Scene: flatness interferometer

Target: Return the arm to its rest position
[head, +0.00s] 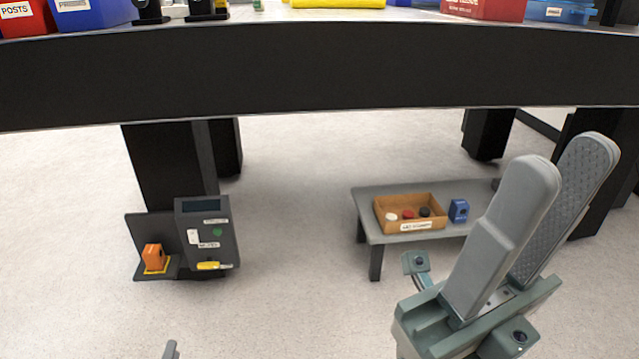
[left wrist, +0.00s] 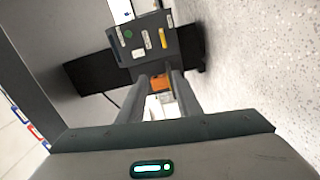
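My right gripper (head: 566,158) is large at the lower right of the head view, its two long grey fingers pointing up. The fingers stand apart with nothing between them. Of my left gripper, only a small grey tip (head: 170,350) shows at the bottom edge of the head view. In the left wrist view, my left gripper (left wrist: 161,82) has its two fingers apart. An orange block (left wrist: 160,83) shows beyond the gap, and it also shows in the head view (head: 153,257), on a dark panel unit (head: 205,225). I see no object held.
A dark-fronted bench (head: 300,68) spans the top, with red and blue bins (head: 92,14) on it. A low grey table (head: 368,208) bears a wooden tray (head: 410,229) and a blue block (head: 459,210), close to my right gripper. Pale floor (head: 290,290) between is clear.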

